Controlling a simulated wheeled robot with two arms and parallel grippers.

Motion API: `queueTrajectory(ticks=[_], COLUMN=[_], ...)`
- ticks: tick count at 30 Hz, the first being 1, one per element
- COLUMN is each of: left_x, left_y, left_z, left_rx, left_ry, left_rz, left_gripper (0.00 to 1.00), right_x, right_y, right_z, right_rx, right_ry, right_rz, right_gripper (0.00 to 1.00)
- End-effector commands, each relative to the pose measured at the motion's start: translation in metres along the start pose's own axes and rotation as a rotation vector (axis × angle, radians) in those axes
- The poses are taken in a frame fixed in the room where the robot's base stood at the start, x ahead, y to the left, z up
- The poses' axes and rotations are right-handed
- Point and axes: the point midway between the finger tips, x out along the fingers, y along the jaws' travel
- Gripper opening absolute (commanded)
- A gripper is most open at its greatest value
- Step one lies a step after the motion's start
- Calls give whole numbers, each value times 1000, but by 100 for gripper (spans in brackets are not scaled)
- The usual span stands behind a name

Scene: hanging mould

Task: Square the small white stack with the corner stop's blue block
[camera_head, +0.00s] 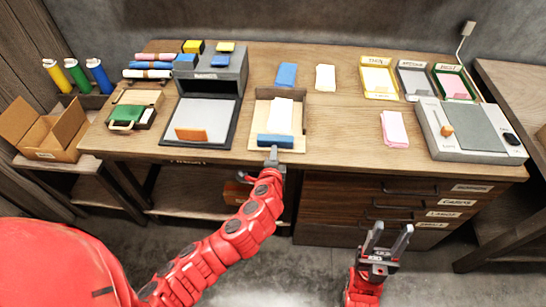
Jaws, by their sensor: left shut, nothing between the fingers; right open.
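The small white stack (281,113) lies in the light wooden corner stop (262,94), at the desk's front middle. The corner stop's blue block (275,141) lies across the near side of the stack, seemingly touching or very close to it. My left gripper (273,153) is shut and empty, with its fingertips at the near side of the blue block; whether they touch it I cannot tell. My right gripper (387,238) is open and empty, in front of the drawers and away from the desk top.
A grey device with a dark plate (221,140) stands left of the corner stop. Blue (287,75), white (325,78) and pink (394,129) stacks lie behind and to the right. Labelled trays (378,77) and a grey machine (470,128) are at the right.

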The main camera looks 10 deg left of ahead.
Motion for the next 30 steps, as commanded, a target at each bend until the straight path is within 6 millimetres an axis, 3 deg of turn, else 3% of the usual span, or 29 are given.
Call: queueTrajectory(ticks=[14, 25, 30], left_x=[6, 57, 64], left_y=[-1, -16, -20], left_z=[0, 1, 0], left_rx=[0, -1, -1], left_ry=[-1, -5, 0], left_rz=[0, 2, -1], left_gripper=[0, 0, 0], right_x=[0, -7, -7], right_y=[0, 0, 0], right_z=[0, 1, 1], right_rx=[0, 0, 0], right_ry=[0, 0, 0], right_rz=[0, 0, 0], right_gripper=[50, 50, 50])
